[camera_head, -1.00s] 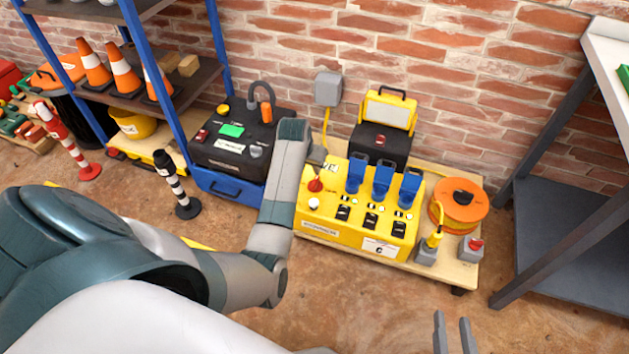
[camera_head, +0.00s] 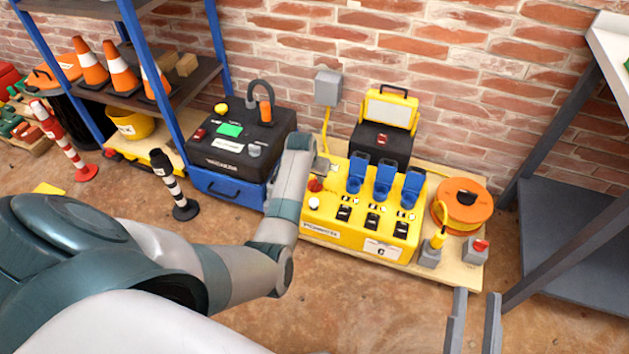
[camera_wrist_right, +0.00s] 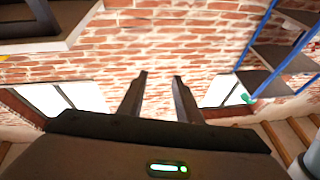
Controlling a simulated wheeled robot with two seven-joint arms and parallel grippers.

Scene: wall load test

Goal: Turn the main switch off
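The yellow power box (camera_head: 345,232) stands on a low wooden board against the brick wall. A red knob (camera_head: 316,184), which looks like the main switch, sits at its upper left corner above a white button (camera_head: 314,203). My left gripper (camera_head: 319,170) is right at the red knob and partly covers it. Its fingers are too small and hidden to tell their opening or whether they touch the knob. My right gripper (camera_head: 473,322) is open and empty at the bottom right, away from the box. Its spread fingers also show in the right wrist view (camera_wrist_right: 160,98).
Blue socket covers (camera_head: 383,178) stand up on the box. A black case (camera_head: 240,145) is left of it, and a yellow-topped black case (camera_head: 388,125) behind. An orange cable reel (camera_head: 462,203) and a red-button box (camera_head: 476,250) are to the right. A grey workbench (camera_head: 570,220) stands far right.

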